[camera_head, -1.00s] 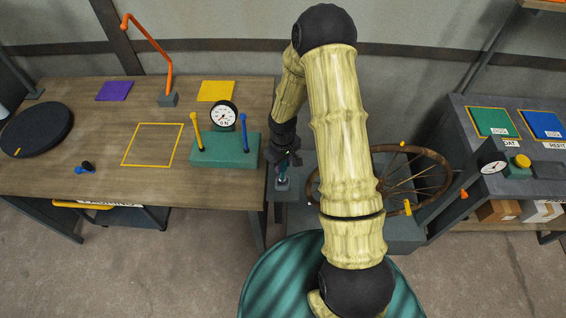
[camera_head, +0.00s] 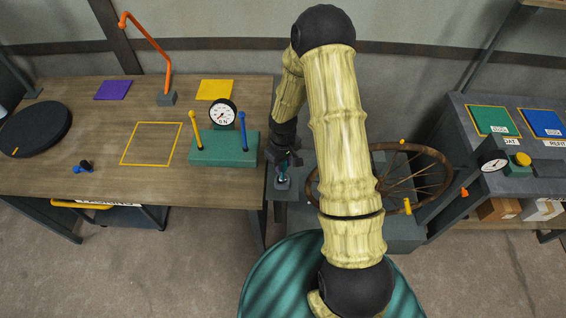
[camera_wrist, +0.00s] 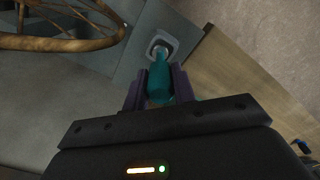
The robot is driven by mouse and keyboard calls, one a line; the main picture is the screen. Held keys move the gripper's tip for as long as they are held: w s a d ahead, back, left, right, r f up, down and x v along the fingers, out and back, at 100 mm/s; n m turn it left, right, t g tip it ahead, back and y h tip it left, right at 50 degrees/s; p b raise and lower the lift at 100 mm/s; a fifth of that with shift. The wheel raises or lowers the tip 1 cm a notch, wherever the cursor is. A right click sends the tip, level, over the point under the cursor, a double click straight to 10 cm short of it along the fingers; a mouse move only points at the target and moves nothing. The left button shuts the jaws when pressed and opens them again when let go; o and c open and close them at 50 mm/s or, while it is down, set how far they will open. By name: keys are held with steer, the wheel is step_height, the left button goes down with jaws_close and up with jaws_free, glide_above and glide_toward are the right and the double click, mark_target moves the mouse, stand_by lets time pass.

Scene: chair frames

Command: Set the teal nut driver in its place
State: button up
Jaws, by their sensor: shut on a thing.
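My gripper (camera_wrist: 160,85) is shut on the teal nut driver (camera_wrist: 160,78), which sits between the two purple-grey fingers in the wrist view. The driver's far end meets a small light-grey holder (camera_wrist: 162,46) with a dark opening; I cannot tell how deep it is inside. In the head view the teal driver (camera_head: 283,171) shows small and upright below my gripper (camera_head: 284,160). The holder (camera_head: 283,184) is right under it, on a grey surface just right of the wooden bench.
A spoked wheel (camera_head: 445,171) lies on the grey stand to the right of my gripper. The wooden bench (camera_head: 60,170) on the left carries a teal block (camera_head: 225,158) with blue and yellow levers and a gauge (camera_head: 222,112). A grey bench (camera_head: 470,130) stands at far right.

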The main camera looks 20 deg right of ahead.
steer(key=shift+f+b, duration=0.6)
steer(key=shift+f, duration=0.25)
steer(key=o, duration=1.1)
steer(key=shift+c, duration=0.2)
steer(key=shift+r, duration=0.2)
step_height(320, 180, up, 17)
steer(key=b, duration=0.1)
steer(key=shift+b, duration=0.35)
steer(key=shift+s+r, duration=0.1)
steer(key=s+r+m+t, duration=0.1)
steer(key=s+r+m, duration=0.1)
steer(key=s, duration=0.5)
steer(key=s+r+m+t, duration=0.1)
steer(key=s+r+m, duration=0.1)
steer(key=s, duration=0.5)
steer(key=shift+a+r+m+t, duration=0.2)
steer(key=shift+m+t, duration=0.1)
steer(key=shift+m, duration=0.3)
